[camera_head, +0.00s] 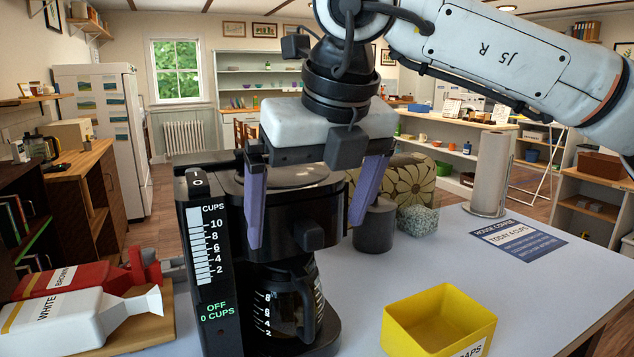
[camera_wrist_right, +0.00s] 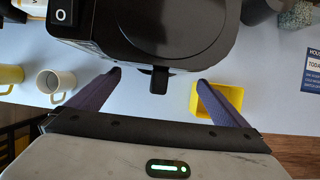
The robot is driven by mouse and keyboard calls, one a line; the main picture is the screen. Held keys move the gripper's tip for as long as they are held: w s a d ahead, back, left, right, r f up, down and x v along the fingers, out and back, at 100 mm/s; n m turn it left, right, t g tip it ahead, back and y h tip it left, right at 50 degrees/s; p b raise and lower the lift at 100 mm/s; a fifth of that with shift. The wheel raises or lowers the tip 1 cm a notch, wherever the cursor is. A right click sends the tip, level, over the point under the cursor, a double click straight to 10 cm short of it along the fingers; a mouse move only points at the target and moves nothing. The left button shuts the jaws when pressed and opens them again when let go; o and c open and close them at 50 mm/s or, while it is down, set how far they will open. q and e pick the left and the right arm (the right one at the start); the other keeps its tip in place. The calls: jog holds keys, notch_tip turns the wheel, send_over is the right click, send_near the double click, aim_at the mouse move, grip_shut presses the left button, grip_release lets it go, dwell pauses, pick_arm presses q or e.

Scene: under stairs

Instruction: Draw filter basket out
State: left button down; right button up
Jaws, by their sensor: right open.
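The black coffee maker (camera_head: 208,262) stands on the table, its display reading OFF and 0 CUPS. Its filter basket (camera_head: 287,218) sits inside above the glass carafe (camera_head: 285,303), with a short black handle (camera_head: 313,236) sticking out in front. In the right wrist view the handle (camera_wrist_right: 159,80) lies between the fingertips, with a gap on each side. My right gripper (camera_head: 308,232) is open, its two purple fingers pointing down, one on each side of the basket front. No contact with the handle is visible. My left gripper is in neither view.
A yellow bin (camera_head: 438,312) stands at front right. A dark canister (camera_head: 374,230) stands right of the machine. A paper roll (camera_head: 490,175) and a blue card (camera_head: 517,243) are farther right. Red and white packages lie on a board at left. The wrist view shows a white mug (camera_wrist_right: 58,83).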

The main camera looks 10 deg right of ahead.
jog(key=shift+x, duration=1.35)
jog(key=shift+s+r, duration=0.1)
jog(key=shift+r, duration=0.05)
jog(key=c, duration=1.5)
grip_shut()
